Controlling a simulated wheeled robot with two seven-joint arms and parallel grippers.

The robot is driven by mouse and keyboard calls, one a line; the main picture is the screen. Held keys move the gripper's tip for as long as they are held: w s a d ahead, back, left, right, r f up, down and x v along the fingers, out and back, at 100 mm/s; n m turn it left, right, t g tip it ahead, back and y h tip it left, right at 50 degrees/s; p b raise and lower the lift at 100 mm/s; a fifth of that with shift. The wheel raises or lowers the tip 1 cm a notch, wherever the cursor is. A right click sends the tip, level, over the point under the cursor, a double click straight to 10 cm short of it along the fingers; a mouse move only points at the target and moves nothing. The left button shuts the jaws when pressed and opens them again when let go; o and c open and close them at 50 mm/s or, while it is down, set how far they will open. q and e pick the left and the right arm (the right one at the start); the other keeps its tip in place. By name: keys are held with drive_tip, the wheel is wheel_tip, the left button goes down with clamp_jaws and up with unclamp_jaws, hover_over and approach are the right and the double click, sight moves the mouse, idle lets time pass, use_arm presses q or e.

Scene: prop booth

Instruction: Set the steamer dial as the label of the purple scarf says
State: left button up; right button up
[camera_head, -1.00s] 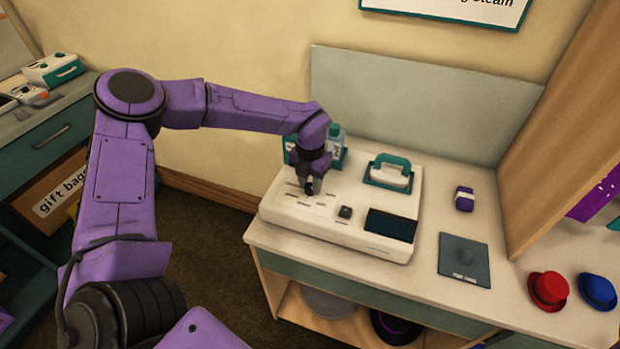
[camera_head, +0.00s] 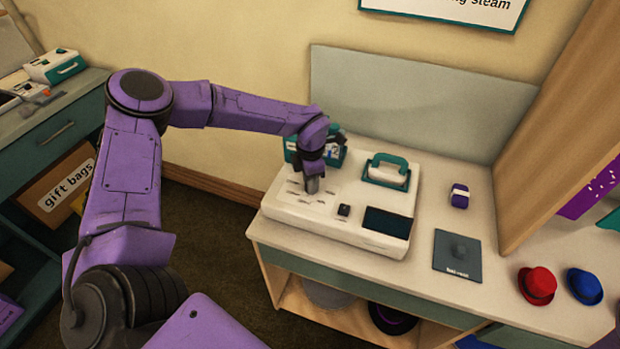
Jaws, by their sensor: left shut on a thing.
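The white steamer (camera_head: 330,225) stands on the counter, with a dark screen (camera_head: 388,222) and a small dark switch (camera_head: 344,210) on its top. Label marks surround the spot where the dial sits. My left gripper (camera_head: 313,186) points down there and is shut on the dial, which it mostly hides. The dial's setting cannot be read. The folded purple scarf (camera_head: 459,196) lies on the counter to the right, with a pale band around it; no label text is readable. My right gripper is not in view.
A teal-handled iron (camera_head: 388,172) rests on the steamer's back right. A teal holder (camera_head: 331,158) stands behind my gripper. A dark pad (camera_head: 458,257), a red hat (camera_head: 537,285) and a blue hat (camera_head: 584,286) are at right. A wooden panel (camera_head: 555,120) rises behind them.

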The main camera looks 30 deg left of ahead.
use_arm(q)
drive_tip(key=shift+m, duration=0.3)
drive_tip(key=o, duration=1)
drive_tip(key=shift+o, duration=0.2)
drive_tip(key=shift+w+r, duration=0.1)
drive_tip(key=shift+r, duration=0.35)
wheel_tip(320, 180, up, 10)
drive_tip(key=b, duration=0.2)
drive_tip(key=shift+f, duration=0.2)
